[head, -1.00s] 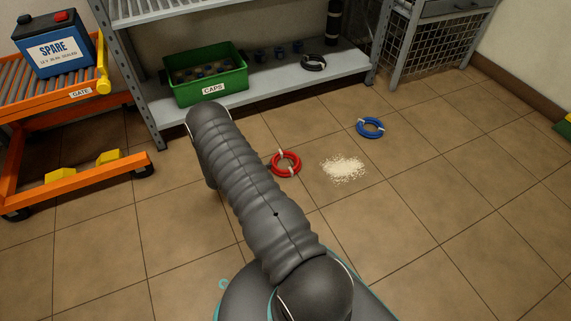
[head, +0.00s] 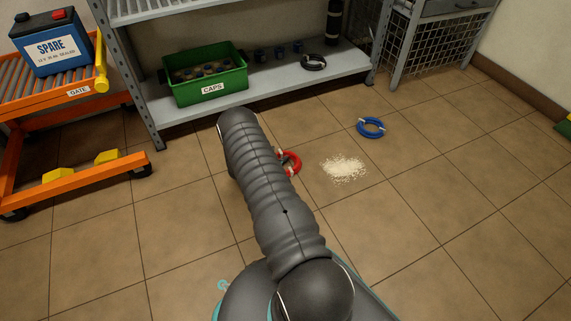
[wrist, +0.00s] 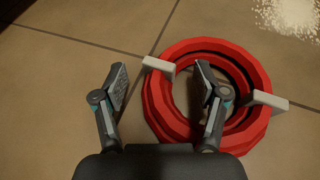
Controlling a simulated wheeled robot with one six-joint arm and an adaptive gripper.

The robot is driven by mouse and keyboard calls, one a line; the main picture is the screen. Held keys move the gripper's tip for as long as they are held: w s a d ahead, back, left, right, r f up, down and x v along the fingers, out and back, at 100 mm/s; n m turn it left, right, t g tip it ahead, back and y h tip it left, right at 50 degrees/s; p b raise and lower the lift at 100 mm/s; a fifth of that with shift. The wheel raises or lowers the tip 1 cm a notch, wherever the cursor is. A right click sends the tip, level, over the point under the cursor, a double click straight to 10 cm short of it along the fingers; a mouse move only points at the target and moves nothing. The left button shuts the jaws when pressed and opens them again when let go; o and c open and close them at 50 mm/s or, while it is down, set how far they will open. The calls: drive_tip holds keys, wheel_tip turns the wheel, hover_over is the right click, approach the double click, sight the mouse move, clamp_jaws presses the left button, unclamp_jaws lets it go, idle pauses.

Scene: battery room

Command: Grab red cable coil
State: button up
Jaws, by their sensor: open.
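The red cable coil (head: 293,163) lies flat on the tiled floor. My arm hides its left part in the head view. In the wrist view the coil (wrist: 262,80) shows whole apart from what my gripper covers, with two white ties on its ring. My gripper (wrist: 162,85) is open above the floor. Its right finger is over the coil's open middle, and its left finger is outside the ring on the left. The left part of the ring shows between the fingers. I cannot tell the height of the fingertips. In the head view my gripper is hidden behind my arm.
A pale heap of granules (head: 344,168) lies right of the coil, with a blue coil (head: 371,127) beyond it. Behind stands a shelf (head: 290,85) with a green CAPS bin (head: 207,90) and a black coil. An orange roller cart (head: 75,178) stands at left.

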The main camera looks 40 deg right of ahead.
drive_tip(key=shift+c, duration=0.2)
drive_tip(key=shift+r, duration=0.1)
clamp_jaws()
